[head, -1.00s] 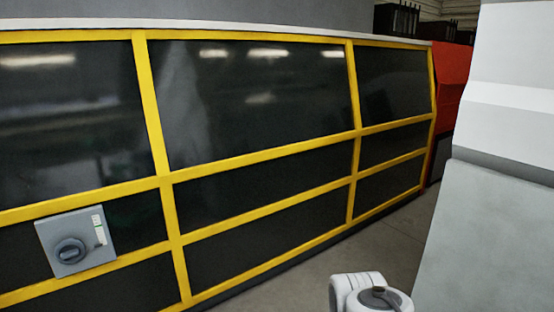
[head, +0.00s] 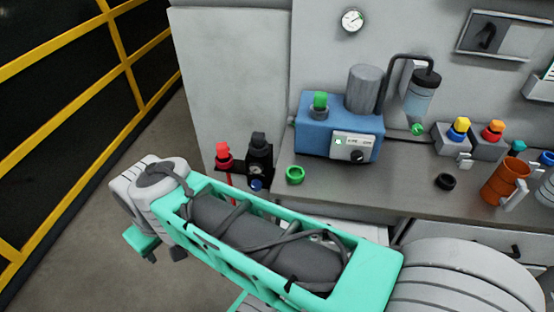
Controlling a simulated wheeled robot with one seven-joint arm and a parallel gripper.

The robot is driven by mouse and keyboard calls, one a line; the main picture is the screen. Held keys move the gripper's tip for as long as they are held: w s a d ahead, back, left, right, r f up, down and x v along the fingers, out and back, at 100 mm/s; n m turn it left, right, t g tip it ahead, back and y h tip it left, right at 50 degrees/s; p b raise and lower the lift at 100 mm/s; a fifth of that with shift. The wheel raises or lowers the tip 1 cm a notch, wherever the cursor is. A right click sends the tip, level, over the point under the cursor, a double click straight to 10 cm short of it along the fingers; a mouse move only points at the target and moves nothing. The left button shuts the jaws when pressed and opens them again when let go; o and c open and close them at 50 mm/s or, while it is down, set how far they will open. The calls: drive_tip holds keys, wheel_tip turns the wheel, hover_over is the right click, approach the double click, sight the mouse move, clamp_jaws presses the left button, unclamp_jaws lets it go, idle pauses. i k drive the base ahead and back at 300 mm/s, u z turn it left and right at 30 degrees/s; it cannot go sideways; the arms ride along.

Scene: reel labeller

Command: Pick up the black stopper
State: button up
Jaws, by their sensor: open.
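A black stopper-like piece (head: 258,140) stands upright on a small black block (head: 259,162) at the left end of the counter in the head view. A dark ring or cap (head: 445,181) lies on the counter further right; I cannot tell whether it is a stopper. My arm crosses the lower part of the head view, in front of the counter. I cannot make out my gripper in this view. Nothing of my arm touches the black piece in the picture.
A red-topped piece (head: 223,154) stands left of the black one. A green ring (head: 295,175), a blue machine (head: 331,127), several coloured-topped pieces and an orange mug (head: 503,182) are on the grey counter (head: 380,189). Floor is clear at left, beside the yellow-framed panels (head: 70,110).

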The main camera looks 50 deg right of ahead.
sight(257, 140)
drive_tip(key=z, duration=0.4)
drive_tip(key=k, duration=0.15)
drive_tip(key=u, duration=1.4)
drive_tip(key=i, duration=0.6)
drive_tip(key=z, duration=2.55)
drive_tip(key=i, duration=0.55)
drive_tip(key=z, duration=0.6)
drive_tip(key=k, duration=0.5)
drive_tip(key=u, duration=0.95)
